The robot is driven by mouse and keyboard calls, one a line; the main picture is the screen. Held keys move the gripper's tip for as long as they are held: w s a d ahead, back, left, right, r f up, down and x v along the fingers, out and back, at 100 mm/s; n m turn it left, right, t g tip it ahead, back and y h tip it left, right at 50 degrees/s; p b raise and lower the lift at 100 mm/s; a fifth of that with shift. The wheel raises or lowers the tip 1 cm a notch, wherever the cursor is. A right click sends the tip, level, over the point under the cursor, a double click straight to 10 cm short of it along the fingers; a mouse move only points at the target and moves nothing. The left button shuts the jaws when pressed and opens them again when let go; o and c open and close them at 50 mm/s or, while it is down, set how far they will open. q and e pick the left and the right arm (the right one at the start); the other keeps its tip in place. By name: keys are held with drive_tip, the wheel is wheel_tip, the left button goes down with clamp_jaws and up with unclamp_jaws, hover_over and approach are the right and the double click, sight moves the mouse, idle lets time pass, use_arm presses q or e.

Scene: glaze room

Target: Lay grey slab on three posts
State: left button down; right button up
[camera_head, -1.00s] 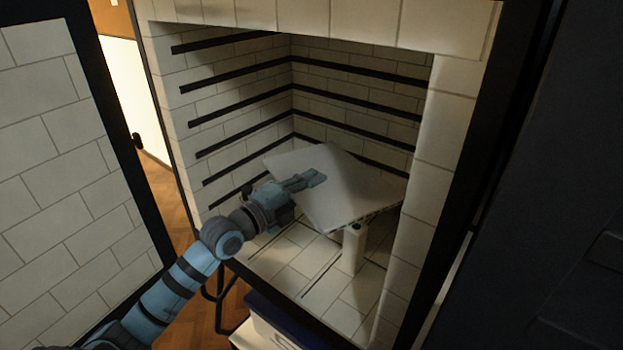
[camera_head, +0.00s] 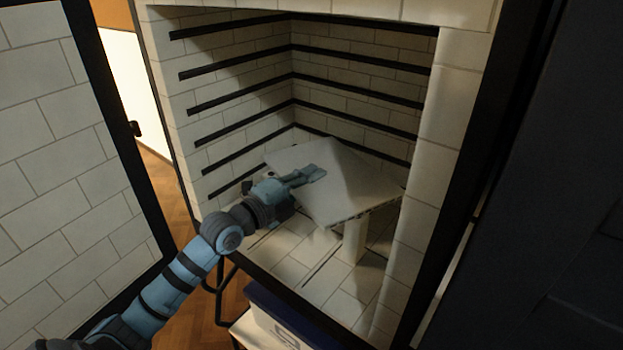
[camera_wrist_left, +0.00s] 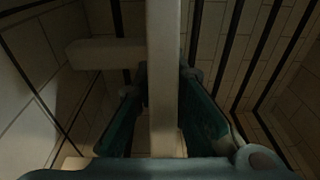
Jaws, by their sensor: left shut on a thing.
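The grey slab (camera_head: 350,187) is a flat square plate inside the tiled kiln, spanning above its floor. My left gripper (camera_head: 308,177) is shut on its left side. In the left wrist view the slab (camera_wrist_left: 164,80) shows edge-on between the fingers (camera_wrist_left: 163,120). One pale post (camera_head: 353,243) stands upright on the kiln floor under the slab's front right part. Its top is hidden by the slab, so I cannot tell whether they touch. A post (camera_wrist_left: 100,53) also shows beside the slab in the left wrist view.
The kiln walls carry several dark rails (camera_head: 240,120) at left and back. The kiln's right front wall (camera_head: 425,190) is close to the slab's right corner. An open tiled door (camera_head: 70,150) stands at left.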

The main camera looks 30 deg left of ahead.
use_arm(q)
drive_tip(key=c, duration=1.6)
unclamp_jaws()
drive_tip(key=shift+f, duration=0.1)
